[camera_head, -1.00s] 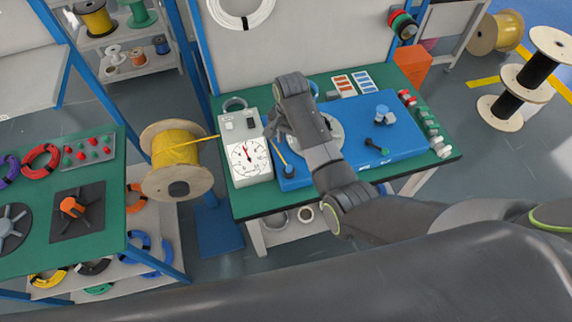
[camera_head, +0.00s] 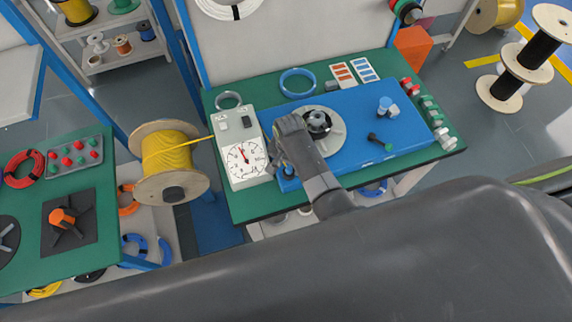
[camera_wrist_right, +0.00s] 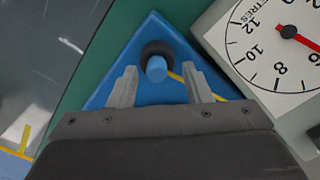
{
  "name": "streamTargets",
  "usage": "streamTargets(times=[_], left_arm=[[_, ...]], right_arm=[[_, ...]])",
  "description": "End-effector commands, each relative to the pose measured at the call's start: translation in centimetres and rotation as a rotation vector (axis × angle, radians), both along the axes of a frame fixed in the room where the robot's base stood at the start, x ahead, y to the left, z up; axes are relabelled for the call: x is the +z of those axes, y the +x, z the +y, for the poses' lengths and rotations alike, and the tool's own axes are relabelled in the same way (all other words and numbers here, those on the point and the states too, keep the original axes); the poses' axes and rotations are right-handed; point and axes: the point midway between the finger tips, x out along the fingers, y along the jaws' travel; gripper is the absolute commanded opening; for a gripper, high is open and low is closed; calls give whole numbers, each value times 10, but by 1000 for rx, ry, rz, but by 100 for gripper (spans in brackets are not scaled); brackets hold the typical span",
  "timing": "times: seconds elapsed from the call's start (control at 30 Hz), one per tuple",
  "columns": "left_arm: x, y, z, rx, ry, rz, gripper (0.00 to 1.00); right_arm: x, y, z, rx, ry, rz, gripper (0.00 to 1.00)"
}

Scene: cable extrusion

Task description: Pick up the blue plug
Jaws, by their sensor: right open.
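The blue plug (camera_wrist_right: 157,68) is a short blue cylinder in a black ring at the corner of the blue platform (camera_wrist_right: 125,58). In the head view the plug (camera_head: 288,171) is small and partly hidden by my right gripper (camera_head: 279,166). In the right wrist view my right gripper (camera_wrist_right: 159,78) is open and empty. Its two grey fingers stand left and right of the plug, with a gap on each side. I cannot tell how high the fingertips are above the platform. My left gripper is not in view.
A white dial gauge box (camera_head: 243,158) stands close to the left of my right gripper. A yellow strand runs from a spool (camera_head: 167,160) past the gauge. A round reel (camera_head: 318,121), a blue peg (camera_head: 385,104) and a black part (camera_head: 377,138) are on the platform. A blue ring (camera_head: 297,83) lies behind.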

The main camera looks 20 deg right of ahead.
Motion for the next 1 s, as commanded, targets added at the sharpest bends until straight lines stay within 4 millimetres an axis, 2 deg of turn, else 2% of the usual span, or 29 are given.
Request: streamTargets(times=[0.17, 0.2, 0.53, 0.83, 1.0], left_arm=[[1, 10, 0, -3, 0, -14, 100], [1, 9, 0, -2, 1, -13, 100], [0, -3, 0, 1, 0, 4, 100], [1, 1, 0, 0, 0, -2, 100], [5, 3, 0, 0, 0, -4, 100]], right_arm=[[0, 0, 0, 0, 1, 1, 45], [0, 0, 0, 0, 1, 1, 42], [0, 0, 0, 0, 1, 1, 0], [1, 0, 0, 0, 0, 1, 0], [12, 7, 1, 3, 1, 1, 0]])
